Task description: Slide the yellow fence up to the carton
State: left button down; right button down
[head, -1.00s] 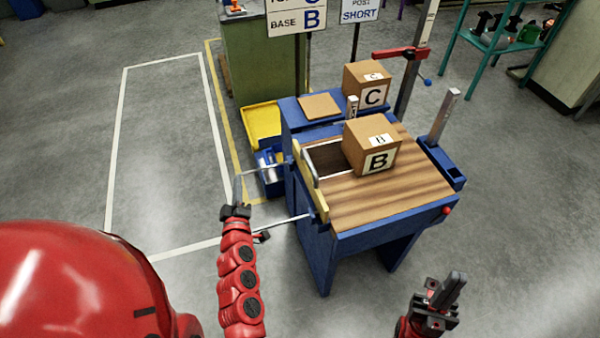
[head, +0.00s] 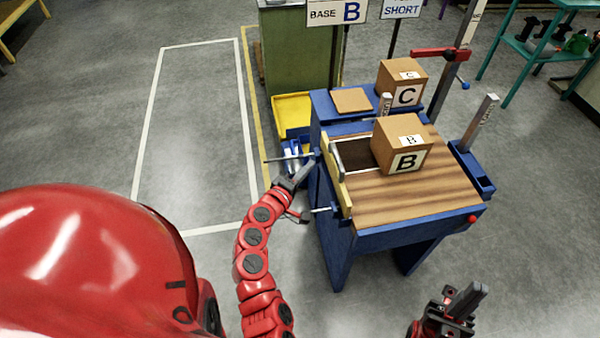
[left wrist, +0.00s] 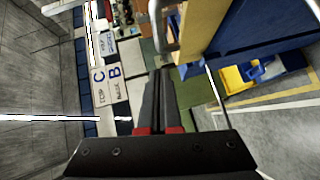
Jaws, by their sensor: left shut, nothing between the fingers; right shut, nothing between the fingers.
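The yellow fence (head: 337,180) stands upright along the left edge of the wood-topped blue bench, with a grey bar handle on it. The carton marked B (head: 402,145) sits on the bench top to its right, with a dark patch and a clear gap between them. My left gripper (head: 300,174) is shut and empty, just left of the fence and apart from it in the picture. In the left wrist view the shut fingers (left wrist: 158,88) point toward the grey handle (left wrist: 162,28), with the fence (left wrist: 203,25) at right. My right gripper (head: 470,298) is shut and empty, in front of the bench.
Metal rods (head: 285,158) stick out from the bench's left side near my left gripper. A carton marked C (head: 402,82) stands behind on a blue shelf, by a flat brown board (head: 351,100). A yellow bin (head: 292,113) is at the back left. Floor at left is clear.

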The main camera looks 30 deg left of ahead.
aim_at(399, 144)
pick_arm(q)
jog(key=w+d+f+p, duration=0.1)
jog(key=w+d, duration=0.2)
jog(key=w, duration=0.2)
jog(key=shift+w+d+p, duration=0.2)
jog(key=shift+w+p, duration=0.1)
jog(key=shift+p, duration=0.1)
jog(key=shift+f, duration=0.1)
jog(key=w+d+b, duration=0.2)
jog(key=w+d, duration=0.7)
jog(key=d, duration=0.3)
jog(key=shift+w+d, duration=0.25)
jog(key=shift+w, duration=0.15)
